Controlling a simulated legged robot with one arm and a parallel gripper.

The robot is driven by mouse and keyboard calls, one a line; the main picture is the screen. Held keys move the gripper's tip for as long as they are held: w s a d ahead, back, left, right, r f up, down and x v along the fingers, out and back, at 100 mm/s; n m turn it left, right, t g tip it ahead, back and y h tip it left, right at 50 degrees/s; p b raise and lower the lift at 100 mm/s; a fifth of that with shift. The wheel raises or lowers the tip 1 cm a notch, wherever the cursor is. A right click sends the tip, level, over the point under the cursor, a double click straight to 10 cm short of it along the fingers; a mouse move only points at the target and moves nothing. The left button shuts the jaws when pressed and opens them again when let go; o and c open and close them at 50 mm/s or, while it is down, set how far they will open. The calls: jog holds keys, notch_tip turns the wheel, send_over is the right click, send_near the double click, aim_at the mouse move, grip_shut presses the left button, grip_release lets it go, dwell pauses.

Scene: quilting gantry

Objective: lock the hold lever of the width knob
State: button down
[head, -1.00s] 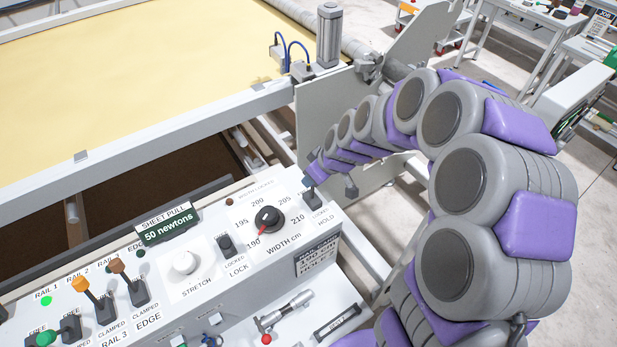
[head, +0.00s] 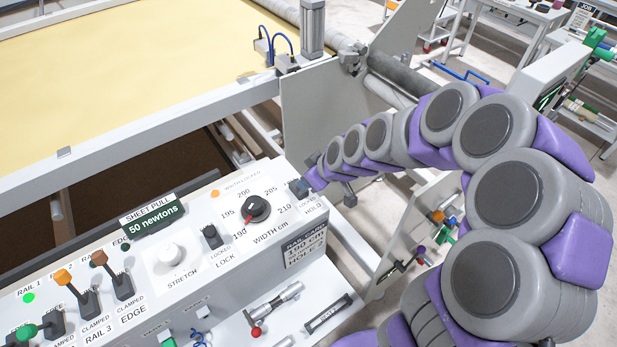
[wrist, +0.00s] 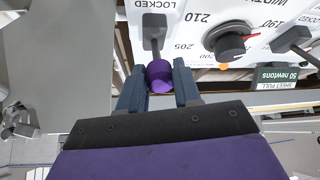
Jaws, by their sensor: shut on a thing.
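The hold lever (wrist: 153,42) stands by the width knob at the panel's right end. It has a dark stem and a purple tip (wrist: 160,76). My gripper (wrist: 160,88) is shut on this tip, one dark blue finger on each side. In the wrist view the tip points away from the LOCKED label. In the head view my gripper (head: 301,187) hides much of the lever, and the LOCKED HOLD label lies just in front of it. The width knob (head: 256,208) is black with a red pointer toward 190; it also shows in the wrist view (wrist: 230,42).
Left of the width dial are another lock lever (head: 212,237), the white stretch knob (head: 169,254) and several rail levers. A small orange lamp (head: 215,193) is by the dial. A gantry plate (head: 325,120) stands behind my gripper. Tools lie on the lower shelf.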

jog(key=shift+s+f, duration=0.35)
jog(key=c, duration=1.1)
grip_release()
jog(key=shift+o, duration=1.4)
jog(key=shift+d+r, duration=0.1)
jog(key=shift+d, duration=0.1)
jog(key=shift+w+r, duration=0.1)
jog(key=shift+r, duration=0.25)
jog(key=p+v, duration=0.3)
jog(key=v, duration=1.3)
jog(key=shift+d+r, duration=0.3)
jog(key=shift+r, duration=0.05)
